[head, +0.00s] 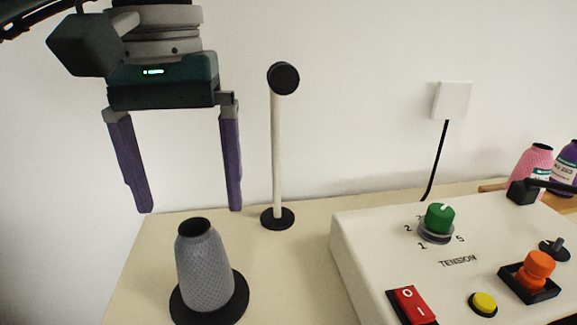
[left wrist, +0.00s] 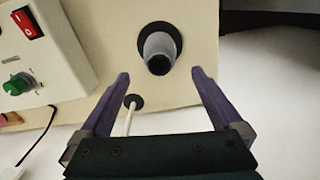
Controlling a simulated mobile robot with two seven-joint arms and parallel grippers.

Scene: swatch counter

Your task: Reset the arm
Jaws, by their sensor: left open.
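My left gripper (head: 188,208) is open and empty, with two purple fingers pointing down. It hangs above a grey thread cone (head: 204,262) that stands upright on a black round base (head: 238,300) on the counter. In the left wrist view the gripper (left wrist: 162,74) is spread wide, and the cone (left wrist: 158,52) shows from above, past the fingertips and not touching them. My right gripper does not show in either view.
A white post (head: 277,155) with a black top stands behind the cone. A white control box (head: 375,240) with a green dial (head: 440,218), red switch (head: 414,306), yellow button (head: 484,303) and orange knob (head: 538,265) fills the right. Pink (head: 530,165) and purple (head: 566,165) cones stand far right.

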